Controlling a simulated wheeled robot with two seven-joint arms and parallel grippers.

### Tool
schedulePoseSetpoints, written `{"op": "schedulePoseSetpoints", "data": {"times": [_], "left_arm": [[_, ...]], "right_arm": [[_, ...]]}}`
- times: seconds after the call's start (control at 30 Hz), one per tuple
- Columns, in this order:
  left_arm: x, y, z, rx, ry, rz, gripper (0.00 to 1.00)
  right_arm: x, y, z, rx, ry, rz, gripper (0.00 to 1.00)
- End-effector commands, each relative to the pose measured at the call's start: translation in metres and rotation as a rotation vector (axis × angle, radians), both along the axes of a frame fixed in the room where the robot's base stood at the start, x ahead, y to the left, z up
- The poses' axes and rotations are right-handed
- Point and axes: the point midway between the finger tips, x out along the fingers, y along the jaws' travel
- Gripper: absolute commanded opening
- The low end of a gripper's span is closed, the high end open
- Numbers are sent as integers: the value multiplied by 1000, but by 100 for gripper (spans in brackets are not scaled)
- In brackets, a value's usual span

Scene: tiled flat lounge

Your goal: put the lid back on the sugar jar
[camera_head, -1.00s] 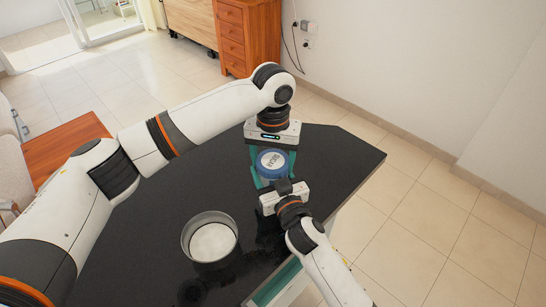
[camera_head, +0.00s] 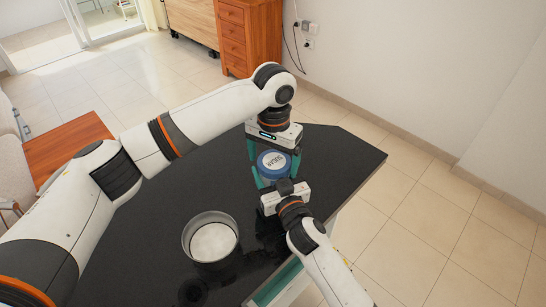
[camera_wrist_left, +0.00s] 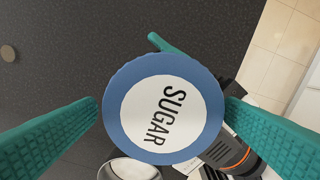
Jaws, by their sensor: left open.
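The blue round lid (camera_head: 272,163) has a white label reading SUGAR. It also shows label-up in the left wrist view (camera_wrist_left: 163,108). My left gripper (camera_wrist_left: 162,103) is open, with one teal finger on either side of the lid and a narrow gap at its left edge. My right gripper (camera_head: 268,172) reaches from the front and appears shut on the lid, above the table. One of its teal fingers (camera_wrist_left: 166,43) shows beyond the lid's edge; the other is mostly hidden. The sugar jar (camera_head: 210,218) stands uncovered, metal-walled, with a white inside, nearer and left of the lid.
A wooden drawer unit (camera_head: 248,38) stands beyond on the tiled floor, and a brown wooden surface (camera_head: 70,150) is at the left.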

Motion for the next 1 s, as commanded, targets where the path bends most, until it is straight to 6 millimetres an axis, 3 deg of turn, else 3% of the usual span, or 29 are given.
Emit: {"op": "schedulePoseSetpoints", "data": {"times": [0.4, 0.73, 1.0], "left_arm": [[-1, -1, 43, -1, 0, -1, 91], [0, -1, 46, -1, 0, 8, 87], [1, -2, 68, -2, -9, 276, 87]], "right_arm": [[0, 1, 2, 2, -4, 2, 0], [0, 1, 2, 2, -4, 2, 0], [0, 1, 2, 2, -4, 2, 0]]}}
